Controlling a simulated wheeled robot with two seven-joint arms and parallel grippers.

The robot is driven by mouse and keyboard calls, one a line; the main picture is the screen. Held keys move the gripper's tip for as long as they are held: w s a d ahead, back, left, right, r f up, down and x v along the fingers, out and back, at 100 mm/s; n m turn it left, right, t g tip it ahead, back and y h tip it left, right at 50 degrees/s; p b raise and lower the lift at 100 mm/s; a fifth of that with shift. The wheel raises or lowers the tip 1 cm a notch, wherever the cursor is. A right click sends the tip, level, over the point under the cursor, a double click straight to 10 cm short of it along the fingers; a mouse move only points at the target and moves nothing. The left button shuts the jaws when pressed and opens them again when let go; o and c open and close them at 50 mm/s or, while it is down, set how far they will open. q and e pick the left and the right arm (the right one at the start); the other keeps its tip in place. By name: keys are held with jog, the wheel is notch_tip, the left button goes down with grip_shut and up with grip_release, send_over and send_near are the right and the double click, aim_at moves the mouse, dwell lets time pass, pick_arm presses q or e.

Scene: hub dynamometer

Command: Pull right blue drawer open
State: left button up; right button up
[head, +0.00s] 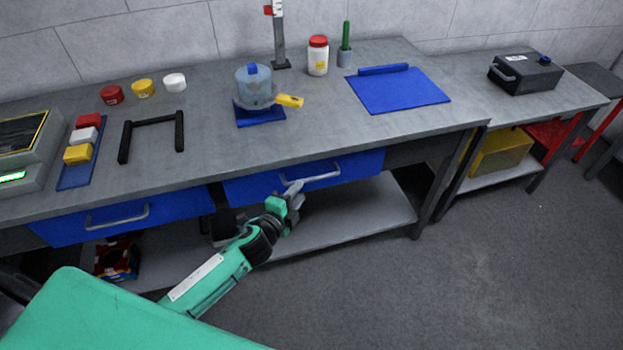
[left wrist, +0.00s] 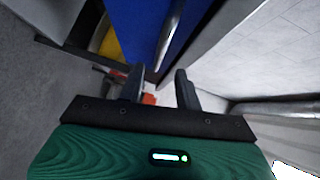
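The right blue drawer (head: 355,167) sits under the bench top and looks shut, its front about flush with the bench. Its grey bar handle (head: 322,177) runs along the front; the handle also shows in the left wrist view (left wrist: 172,32), with the blue drawer front (left wrist: 136,24) beside it. My left gripper (head: 294,188) is at the left end of this handle. In the left wrist view its two dark fingers (left wrist: 159,86) are apart, with the handle's end ahead of the gap. I cannot tell whether they touch it. My right gripper is not in view.
A left blue drawer (head: 165,207) with its own handle is beside it. A lower shelf (head: 350,218) runs beneath. The bench top (head: 215,150) carries a blue mat (head: 400,91), jars and a cup on a blue pad. The floor (head: 400,290) in front is clear.

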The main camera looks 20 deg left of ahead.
aim_at(310, 180)
pick_arm(q)
jog(key=x, duration=0.7)
jog(key=shift+w, duration=0.35)
grip_shut()
